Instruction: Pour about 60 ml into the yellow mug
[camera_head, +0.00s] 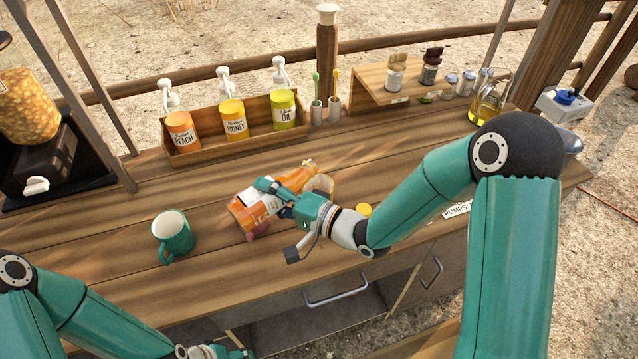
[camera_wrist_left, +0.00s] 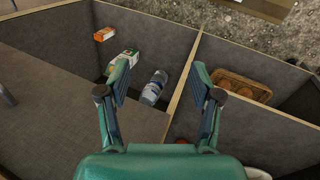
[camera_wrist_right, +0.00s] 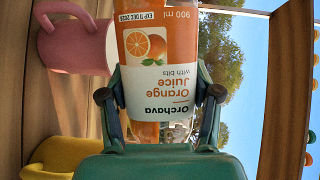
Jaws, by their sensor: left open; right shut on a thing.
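The yellow mug appears as a small yellow patch (camera_head: 363,210) beside my right forearm, mostly hidden; a yellow rounded shape, likely the same mug, shows in the right wrist view (camera_wrist_right: 58,158). My right gripper (camera_head: 283,196) is shut on an orange juice bottle (camera_wrist_right: 160,48), which also shows in the head view (camera_head: 246,212). The bottle is tipped far over, close to lying flat, above the counter. I cannot tell whether juice flows. My left gripper (camera_wrist_left: 160,82) is open and empty above an open compartment, low at the front of the counter.
A green mug (camera_head: 174,236) stands left on the counter (camera_head: 110,240). A pink mug (camera_wrist_right: 75,45) is close to the bottle. A wooden rack (camera_head: 215,150) of pump bottles stands behind.

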